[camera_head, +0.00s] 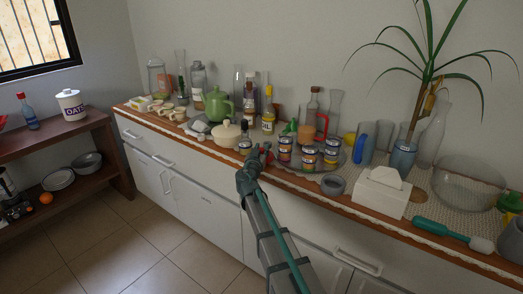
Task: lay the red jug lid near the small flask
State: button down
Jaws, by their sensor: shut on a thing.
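My arm reaches up from the bottom centre to the front edge of the long sideboard. My gripper (261,155) is shut at this front edge, by the cream lidded pot. A small red piece shows at its fingertips; I take it as the red jug lid (267,147), mostly hidden by the fingers. A jug with a red handle (323,127) stands behind several small tins, right of my gripper. Several glass bottles and flasks stand along the wall; I cannot tell which is the small flask.
The cream pot (225,134) is just left of my gripper and a green teapot (218,104) behind it. Tins (309,158) crowd a tray on the right. Further right are a grey bowl (333,185), a tissue box (382,193) and a plant. Little free surface shows.

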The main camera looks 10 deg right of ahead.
jog(key=shift+f+b, duration=0.2)
jog(key=shift+b, duration=0.2)
jog(key=c, duration=0.9)
grip_release()
jog(key=shift+o, duration=0.2)
jog(key=shift+r+p, duration=0.25)
jog(key=shift+p, duration=0.15)
jog(key=shift+s, duration=0.15)
jog(key=b+v, duration=0.1)
jog(key=v, duration=1)
jog(key=shift+s, duration=0.4)
jog(key=shift+a, duration=0.15)
